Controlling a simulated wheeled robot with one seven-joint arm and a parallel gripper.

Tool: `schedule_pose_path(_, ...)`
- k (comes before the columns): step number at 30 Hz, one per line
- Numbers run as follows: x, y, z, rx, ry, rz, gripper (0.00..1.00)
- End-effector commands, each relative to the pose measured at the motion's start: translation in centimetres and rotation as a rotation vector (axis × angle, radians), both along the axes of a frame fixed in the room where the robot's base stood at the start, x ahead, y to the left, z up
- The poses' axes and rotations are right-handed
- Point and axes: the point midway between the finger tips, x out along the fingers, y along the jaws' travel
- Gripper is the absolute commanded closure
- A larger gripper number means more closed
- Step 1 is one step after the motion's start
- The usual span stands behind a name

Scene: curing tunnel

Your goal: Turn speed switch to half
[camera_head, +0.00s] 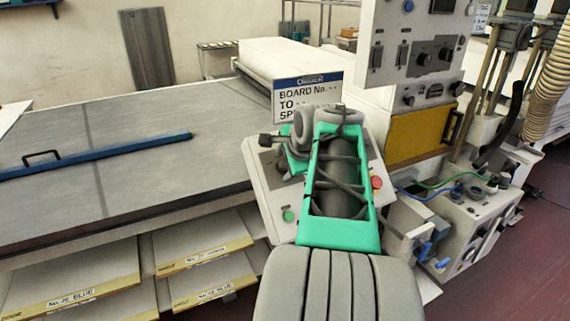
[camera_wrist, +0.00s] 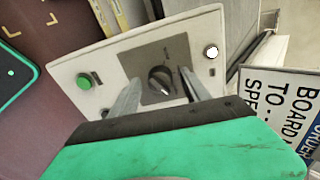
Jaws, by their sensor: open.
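The speed switch (camera_wrist: 160,80) is a dark round knob with a light pointer mark on a dark square plate. The plate is on a pale control box (camera_wrist: 110,62), also in the head view (camera_head: 262,178). My gripper (camera_wrist: 160,77) is open, with one grey finger on each side of the knob in the wrist view. I cannot tell whether the fingers touch it. A green button (camera_wrist: 84,81) and a white round button or lamp (camera_wrist: 211,52) flank the plate. In the head view my arm hides the knob; the green button (camera_head: 288,216) and a red button (camera_head: 376,182) show.
A sign (camera_head: 307,95) beginning "BOARD No." stands behind the box; it is also in the wrist view (camera_wrist: 285,112). A long grey table (camera_head: 130,170) with a blue bar (camera_head: 100,156) lies left. A taller panel (camera_head: 420,50) and a box with cables (camera_head: 470,215) stand right.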

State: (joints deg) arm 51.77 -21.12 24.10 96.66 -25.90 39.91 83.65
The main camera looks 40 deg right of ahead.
Motion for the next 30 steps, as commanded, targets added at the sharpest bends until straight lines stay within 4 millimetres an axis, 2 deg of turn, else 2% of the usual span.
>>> schedule_pose_path(4, -0.01, 0.0, 0.01, 0.0, 0.0, 0.0, 0.47)
schedule_pose_path(24, -0.04, 0.04, 0.01, 0.0, 0.001, 0.0, 1.0)
schedule_pose_path(30, -0.03, 0.03, -0.01, -0.001, 0.002, 0.002, 1.0)
